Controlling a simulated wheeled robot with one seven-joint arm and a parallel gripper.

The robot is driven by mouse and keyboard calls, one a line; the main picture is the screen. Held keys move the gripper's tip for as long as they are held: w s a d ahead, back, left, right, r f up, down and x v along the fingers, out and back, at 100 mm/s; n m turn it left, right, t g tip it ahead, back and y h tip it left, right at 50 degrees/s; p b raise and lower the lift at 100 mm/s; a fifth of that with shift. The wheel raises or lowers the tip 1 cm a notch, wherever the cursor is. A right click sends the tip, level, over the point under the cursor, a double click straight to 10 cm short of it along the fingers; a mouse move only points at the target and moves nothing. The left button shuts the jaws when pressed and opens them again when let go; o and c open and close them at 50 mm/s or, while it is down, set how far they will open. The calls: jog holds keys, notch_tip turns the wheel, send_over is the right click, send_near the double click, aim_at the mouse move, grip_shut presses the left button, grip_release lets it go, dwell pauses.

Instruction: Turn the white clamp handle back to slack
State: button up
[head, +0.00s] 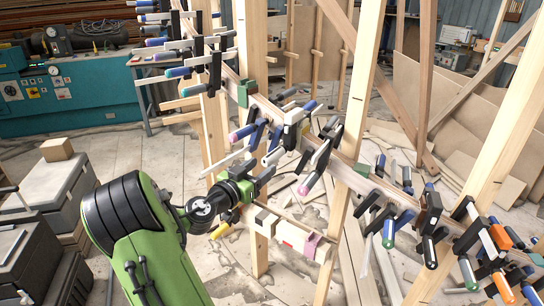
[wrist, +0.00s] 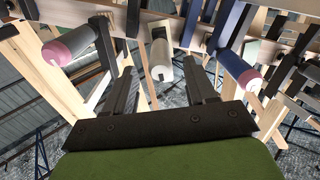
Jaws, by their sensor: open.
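The white clamp handle (wrist: 160,60) hangs end-on in the wrist view, just beyond and between my gripper's two dark fingers. My gripper (wrist: 158,76) is open, with a finger on either side of the handle's line. I cannot tell whether either finger touches it. In the head view my gripper (head: 262,178) is just below the clamp cluster on the curved wooden stringer (head: 345,172). A pale handle (head: 273,157) shows close above the gripper there. The handle's screw and far end are partly hidden.
A pink-ended grey handle (wrist: 68,46) hangs left and a blue handle with a pink end (wrist: 240,70) hangs right, both close to my fingers. Wooden posts (head: 352,100) stand around the stringer. A small wooden shelf with blocks (head: 292,235) lies below my gripper.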

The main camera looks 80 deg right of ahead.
aim_at(275, 157)
jog(key=p+x, duration=0.1)
jog(key=x, duration=0.6)
jog(key=shift+s+d, duration=0.1)
jog(key=shift+d, duration=0.15)
jog(key=shift+c, duration=0.2)
jog(key=c, duration=1)
